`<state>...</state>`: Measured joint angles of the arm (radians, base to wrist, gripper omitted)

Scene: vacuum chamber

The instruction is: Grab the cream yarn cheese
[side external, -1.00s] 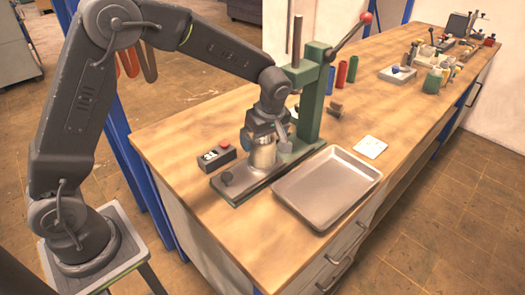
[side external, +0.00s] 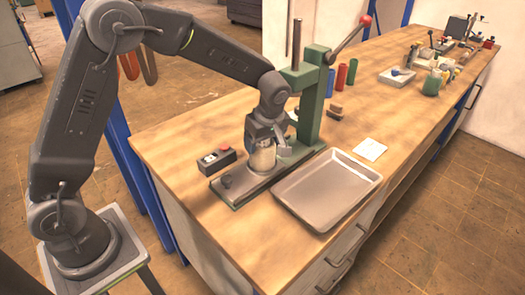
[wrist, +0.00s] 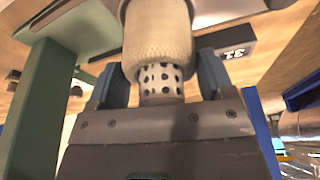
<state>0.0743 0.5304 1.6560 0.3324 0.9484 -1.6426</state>
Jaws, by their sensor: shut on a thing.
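The cream yarn cheese (wrist: 158,35) is a wound cylinder on a pale perforated tube. It fills the space between my two dark fingers in the wrist view. My gripper (wrist: 160,80) is shut on it near its lower picture edge, around the yarn and tube. In the side view the yarn cheese (side external: 262,158) stands upright over the base plate of the green press, under my gripper (side external: 264,146). Whether its bottom touches the plate is hidden.
The green press (side external: 310,110) has a column right behind my gripper and a red-knobbed lever above. A grey tray (side external: 325,192) lies to the right, a small switch box (side external: 216,158) to the left. Red and green spools (side external: 342,76) stand behind. Bare bench lies at the front left.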

